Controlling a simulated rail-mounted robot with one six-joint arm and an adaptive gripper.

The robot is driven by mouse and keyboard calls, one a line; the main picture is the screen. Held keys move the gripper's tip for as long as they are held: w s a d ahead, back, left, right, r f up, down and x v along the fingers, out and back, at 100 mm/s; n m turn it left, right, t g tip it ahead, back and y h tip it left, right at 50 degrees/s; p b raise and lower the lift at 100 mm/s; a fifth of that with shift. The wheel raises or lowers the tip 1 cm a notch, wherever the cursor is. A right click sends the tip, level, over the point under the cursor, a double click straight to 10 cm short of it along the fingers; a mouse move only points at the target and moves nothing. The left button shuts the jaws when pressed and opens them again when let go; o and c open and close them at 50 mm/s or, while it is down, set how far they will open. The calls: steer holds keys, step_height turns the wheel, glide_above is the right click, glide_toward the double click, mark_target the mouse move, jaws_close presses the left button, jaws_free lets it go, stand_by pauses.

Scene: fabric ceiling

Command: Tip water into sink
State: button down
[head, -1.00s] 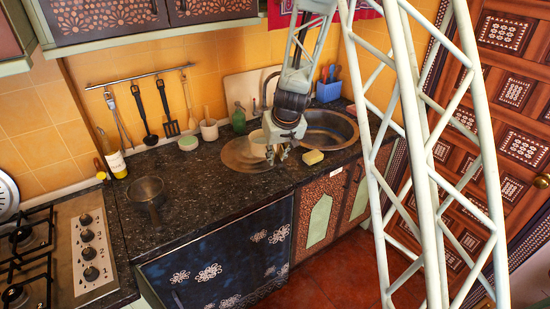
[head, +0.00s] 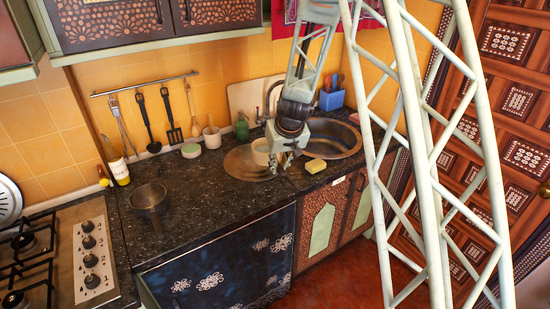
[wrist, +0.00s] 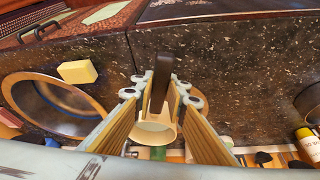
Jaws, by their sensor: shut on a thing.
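A cream vessel (head: 261,152) shows beside my gripper in the head view, over the round metal drainer left of the sink. In the wrist view the cream vessel (wrist: 153,133) lies between my wood-lined fingers, with a dark brown handle (wrist: 162,75) rising between the fingertips. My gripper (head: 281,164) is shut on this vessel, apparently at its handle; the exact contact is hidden. I cannot tell whether the vessel touches the drainer. No water can be made out. The round metal sink basin (head: 335,142) is just to the right, and the sink (wrist: 50,110) is on the left in the wrist view.
A yellow sponge (head: 316,166) lies at the counter's front edge near my gripper. A green bottle (head: 242,127) and a blue utensil holder (head: 331,100) stand behind. A dark pot (head: 150,197) sits farther left, with bare counter (head: 205,195) between it and the drainer.

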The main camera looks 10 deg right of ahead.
steer(key=s+f+b, duration=0.1)
steer(key=s+f, duration=0.2)
steer(key=s, duration=0.2)
steer(key=shift+a+f+m, duration=0.3)
steer(key=shift+a+m, duration=0.1)
steer(key=shift+w, duration=0.2)
